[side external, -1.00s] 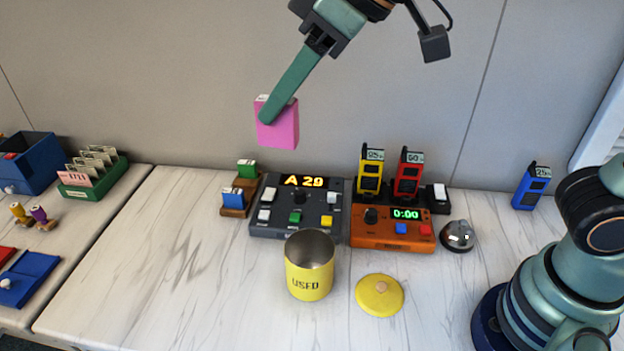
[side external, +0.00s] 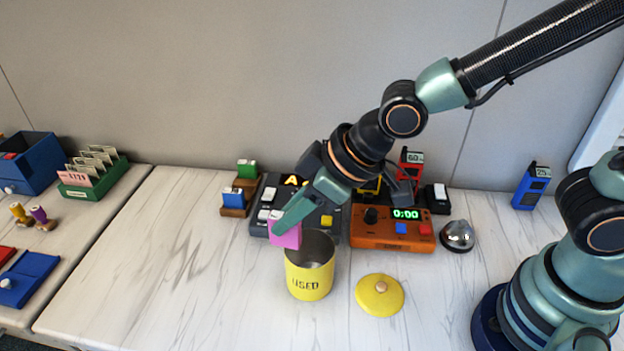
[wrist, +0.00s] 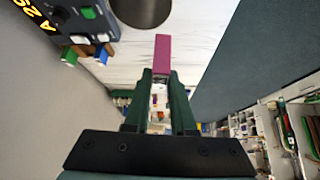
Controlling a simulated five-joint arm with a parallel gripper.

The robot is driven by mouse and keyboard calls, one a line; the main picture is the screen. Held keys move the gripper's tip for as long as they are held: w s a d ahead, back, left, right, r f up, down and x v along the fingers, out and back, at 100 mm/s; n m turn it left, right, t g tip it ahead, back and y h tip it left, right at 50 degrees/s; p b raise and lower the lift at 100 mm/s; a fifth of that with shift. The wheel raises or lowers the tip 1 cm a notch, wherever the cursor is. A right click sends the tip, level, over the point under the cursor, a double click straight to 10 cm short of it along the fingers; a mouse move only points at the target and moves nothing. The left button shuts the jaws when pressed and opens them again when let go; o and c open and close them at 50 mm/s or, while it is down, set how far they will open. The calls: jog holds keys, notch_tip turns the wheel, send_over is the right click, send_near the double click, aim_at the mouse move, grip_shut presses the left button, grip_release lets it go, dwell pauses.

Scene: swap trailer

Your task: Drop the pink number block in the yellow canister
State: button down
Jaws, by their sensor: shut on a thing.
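The pink number block (side external: 287,236) is held between the fingertips of my gripper (side external: 282,226), which is shut on it. The block hangs at the upper left of the yellow canister's rim. The yellow canister (side external: 309,279), marked USED, stands upright and open on the table. Whether the block touches the rim I cannot tell. In the wrist view the block (wrist: 162,54) sticks out past my fingers, with the dark round canister opening (wrist: 142,10) above and to its left at the top edge.
The yellow lid (side external: 379,296) lies right of the canister. Behind stand the grey console (side external: 262,226), partly hidden by my arm, and the orange timer box (side external: 392,240). A bell (side external: 457,236) is at right. The table left of the canister is clear.

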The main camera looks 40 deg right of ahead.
aim_at(290, 229)
jog(key=shift+f, duration=1)
jog(key=shift+f, duration=0.6)
jog(key=c, duration=0.8)
grip_release()
jog(key=shift+o, duration=0.2)
jog(key=shift+r, duration=0.3)
jog(key=v, duration=1.2)
jog(key=w+d+m+h, duration=0.1)
jog(key=d+m+h, duration=0.1)
jog(key=d, duration=0.8)
jog(key=w+d+m+h, duration=0.1)
jog(key=d+m, duration=0.4)
jog(key=d, duration=0.5)
jog(key=shift+w+r+m+h, duration=0.2)
jog(key=shift+w+m+h, duration=0.1)
jog(key=shift+h, duration=0.4)
